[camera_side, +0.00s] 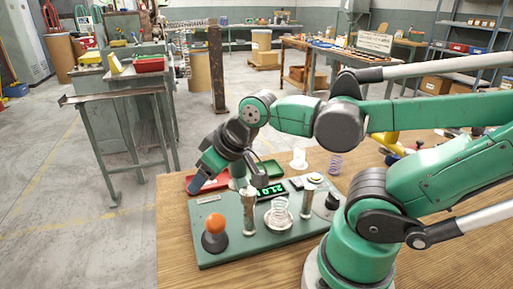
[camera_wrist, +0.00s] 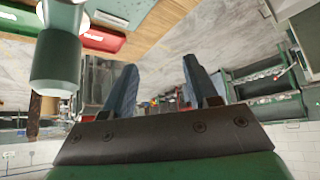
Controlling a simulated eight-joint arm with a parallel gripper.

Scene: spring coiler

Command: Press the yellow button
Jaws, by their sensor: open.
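An orange-topped round knob or button (camera_side: 214,224) stands on a dark base at the near left corner of the green panel (camera_side: 222,255) in the side view. I see no plainly yellow button on the panel. My gripper (camera_side: 196,181) is above the panel's far left side, apart from the orange knob, near the red tray. Its two blue fingers are spread with nothing between them in the wrist view (camera_wrist: 159,64). The wrist view does not show the orange knob.
Metal posts (camera_side: 249,213), a spring (camera_side: 279,211) on a dish, a lit green display (camera_side: 270,190) and a black knob (camera_side: 331,201) crowd the panel. A red tray (camera_side: 214,183) and green tray (camera_side: 267,169) lie behind. A green cylinder (camera_wrist: 58,65) is close in the wrist view.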

